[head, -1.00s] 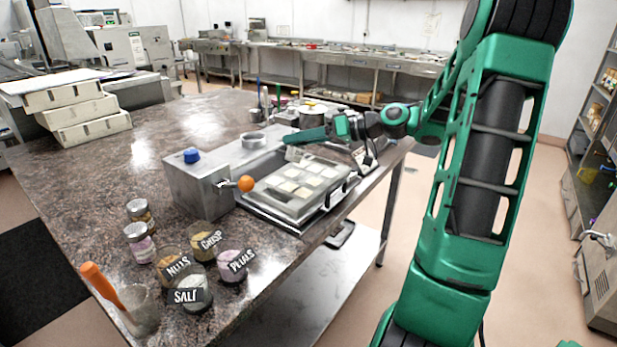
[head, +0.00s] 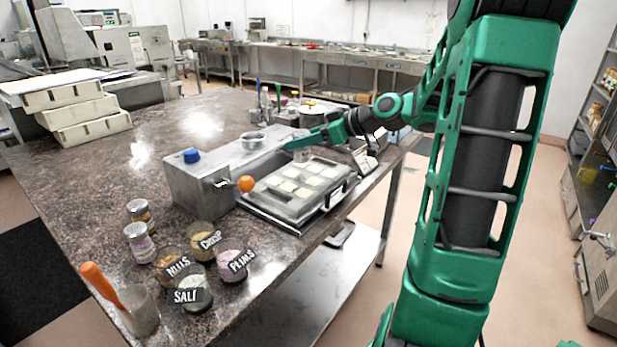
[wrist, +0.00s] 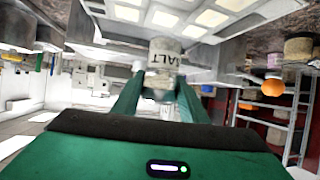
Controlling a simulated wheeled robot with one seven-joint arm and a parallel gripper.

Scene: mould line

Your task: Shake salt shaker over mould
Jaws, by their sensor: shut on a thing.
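My gripper (head: 301,139) is shut on the salt shaker, a small clear container with a white label. In the head view the shaker is small and partly hidden by the fingers. The mould (head: 300,210) is a grey tray with pale square cavities, below and in front of my gripper. It also shows at the top of the wrist view (wrist: 143,17). I cannot tell whether grains fall.
A metal box (head: 198,190) with a blue knob and an orange ball handle stands left of the mould. Jars labelled nuts, crisp, petals (head: 232,268) and salt (head: 193,296) stand front left. Containers and a scale (head: 365,160) stand behind. The table's middle left is clear.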

